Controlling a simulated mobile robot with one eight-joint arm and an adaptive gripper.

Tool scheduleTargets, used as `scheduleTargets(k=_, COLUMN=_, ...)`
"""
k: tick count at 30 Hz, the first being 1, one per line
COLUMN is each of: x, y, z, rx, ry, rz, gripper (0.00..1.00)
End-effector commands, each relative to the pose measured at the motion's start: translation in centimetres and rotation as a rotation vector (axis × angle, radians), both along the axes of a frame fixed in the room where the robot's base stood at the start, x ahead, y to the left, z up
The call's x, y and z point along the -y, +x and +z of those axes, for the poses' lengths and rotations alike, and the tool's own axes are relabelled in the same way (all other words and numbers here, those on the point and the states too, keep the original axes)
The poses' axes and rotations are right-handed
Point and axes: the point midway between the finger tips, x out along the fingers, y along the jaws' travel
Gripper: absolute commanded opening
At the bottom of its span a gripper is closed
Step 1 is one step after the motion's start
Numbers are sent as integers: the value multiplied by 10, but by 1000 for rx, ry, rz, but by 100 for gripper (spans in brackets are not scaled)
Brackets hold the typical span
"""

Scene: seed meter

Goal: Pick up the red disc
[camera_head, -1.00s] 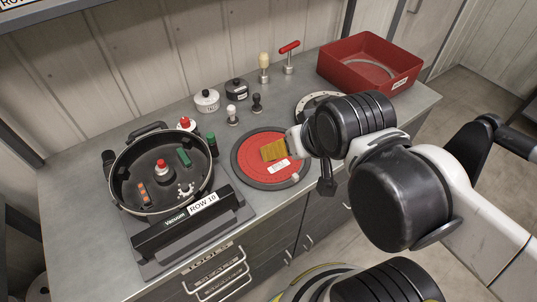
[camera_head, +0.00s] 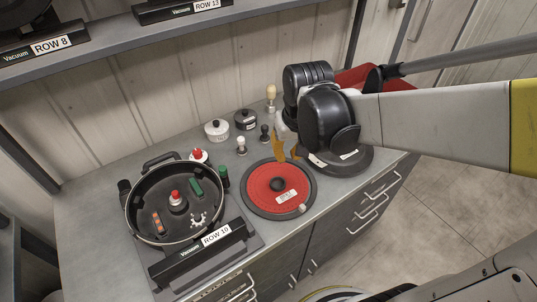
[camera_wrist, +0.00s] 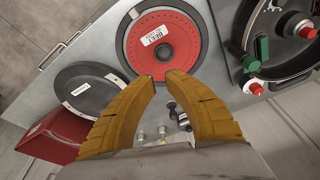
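The red disc (camera_head: 262,186) lies flat on the grey counter, inside a dark grey rim. It has a black knob (camera_head: 277,184) at its centre and a white label. In the wrist view the red disc (camera_wrist: 181,38) is at the top middle, its label reading BEET. My gripper (camera_head: 288,158) is at the disc's back edge in the head view, raised above the counter. Its two orange fingers are apart with nothing between them. In the wrist view my gripper's fingertips (camera_wrist: 163,79) point at the disc's lower edge.
A black vacuum meter housing (camera_head: 140,207) stands left of the disc. A dark disc (camera_head: 350,164) lies to its right, partly behind my arm. Small pots (camera_head: 217,131) and knobbed tools stand behind. A red bin (camera_wrist: 45,137) is at the wrist view's left.

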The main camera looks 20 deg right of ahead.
Motion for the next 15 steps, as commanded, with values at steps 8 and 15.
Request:
scheduleTargets(k=8, x=6, y=36, z=-44, rx=-185, ry=9, rz=-36, gripper=13)
scheduleTargets(k=15, x=8, y=41, z=-72, rx=-236, ry=10, rz=-45, gripper=13)
